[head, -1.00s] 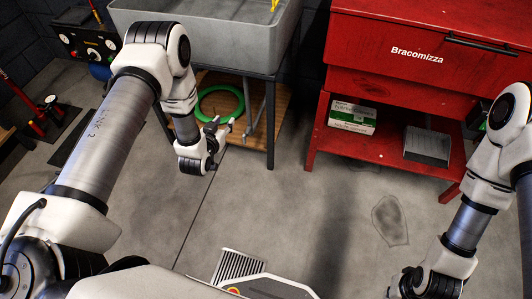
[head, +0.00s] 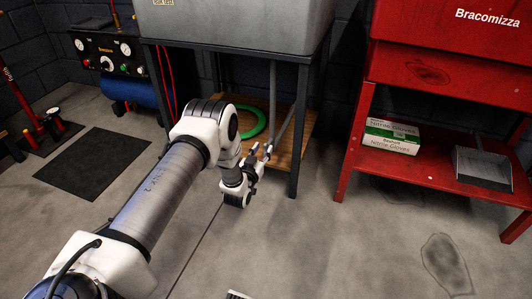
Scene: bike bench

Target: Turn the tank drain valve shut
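A blue tank (head: 135,91) lies under a black panel with gauges (head: 108,62) at the far left. A drain valve cannot be made out on it at this size. My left gripper (head: 262,152) is in front of the grey basin's stand, well to the right of the blue tank. Its two fingers look apart with nothing between them. My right gripper is out of view.
A grey basin (head: 235,25) stands on dark legs, with a green ring (head: 246,124) on its wooden lower shelf (head: 290,143). A dark mat (head: 92,163) lies on open floor at left.

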